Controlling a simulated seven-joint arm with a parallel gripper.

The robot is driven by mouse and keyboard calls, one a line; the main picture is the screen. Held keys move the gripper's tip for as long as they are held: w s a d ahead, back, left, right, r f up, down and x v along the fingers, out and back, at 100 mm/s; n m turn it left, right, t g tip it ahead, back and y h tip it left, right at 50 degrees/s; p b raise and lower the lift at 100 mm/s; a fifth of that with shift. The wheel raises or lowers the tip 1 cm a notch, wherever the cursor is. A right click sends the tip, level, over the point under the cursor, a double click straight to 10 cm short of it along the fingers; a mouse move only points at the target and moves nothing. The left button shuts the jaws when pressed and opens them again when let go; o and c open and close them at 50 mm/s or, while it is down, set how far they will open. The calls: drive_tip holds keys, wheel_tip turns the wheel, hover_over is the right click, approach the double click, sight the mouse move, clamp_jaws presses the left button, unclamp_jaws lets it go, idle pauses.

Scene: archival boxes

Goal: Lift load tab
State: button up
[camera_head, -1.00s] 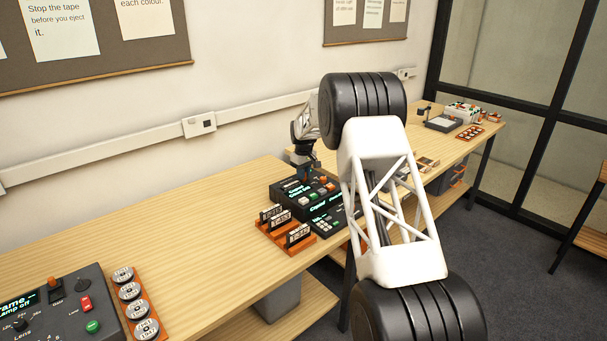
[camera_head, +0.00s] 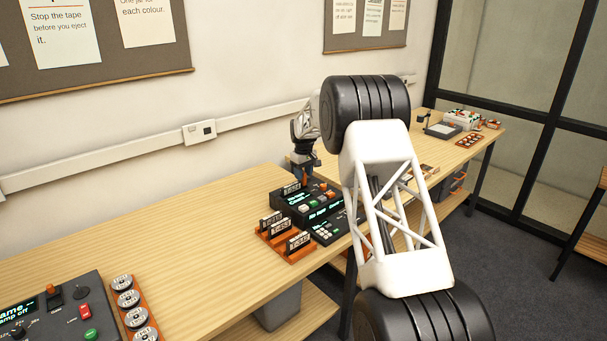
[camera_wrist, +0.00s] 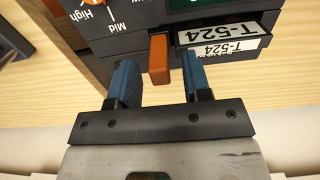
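The load tab (camera_wrist: 159,58) is an upright orange tab on the front of a dark tape machine (camera_head: 305,200). In the wrist view it stands between the tips of my gripper's two blue fingers (camera_wrist: 158,78). The fingers are apart, with a visible gap on each side of the tab. In the head view my gripper (camera_head: 304,166) is over the back of the machine, small and partly blended with it. A tape labelled T-524 (camera_wrist: 222,38) shows in the machine, right of the tab.
An orange rack (camera_head: 286,240) with several labelled tapes stands in front of the machine. A control box (camera_head: 70,305) and an orange rack of round tins (camera_head: 133,308) are at the near left. The bench (camera_head: 190,215) between is clear.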

drive_tip(key=shift+r, duration=0.15)
drive_tip(key=shift+r, duration=3.8)
drive_tip(key=shift+s+d+r, duration=0.3)
drive_tip(key=shift+s+r, duration=0.1)
drive_tip(key=shift+r, duration=0.1)
drive_tip(key=s+d+r+m, duration=0.2)
drive_tip(key=s+d+r, duration=0.45)
drive_tip(key=s, duration=0.55)
drive_tip(key=s+d+r+m+t, duration=0.1)
drive_tip(key=s+d+r, duration=0.5)
drive_tip(key=s, duration=0.5)
drive_tip(key=s+d+r+m, duration=0.2)
drive_tip(key=s+d+r, duration=0.4)
drive_tip(key=s, duration=0.6)
drive_tip(key=s+d+f+m, duration=0.1)
drive_tip(key=s+d+f, duration=0.1)
drive_tip(key=s, duration=1.1)
drive_tip(key=s+d+f+m+t, duration=0.1)
drive_tip(key=s+d+f, duration=0.1)
drive_tip(key=s, duration=1.2)
drive_tip(key=s+d+f+m, duration=0.2)
drive_tip(key=s+f, duration=0.1)
drive_tip(key=s, duration=1.1)
drive_tip(key=shift+d+f+t, duration=0.15)
drive_tip(key=shift+d+t, duration=0.15)
drive_tip(key=shift+d, duration=0.1)
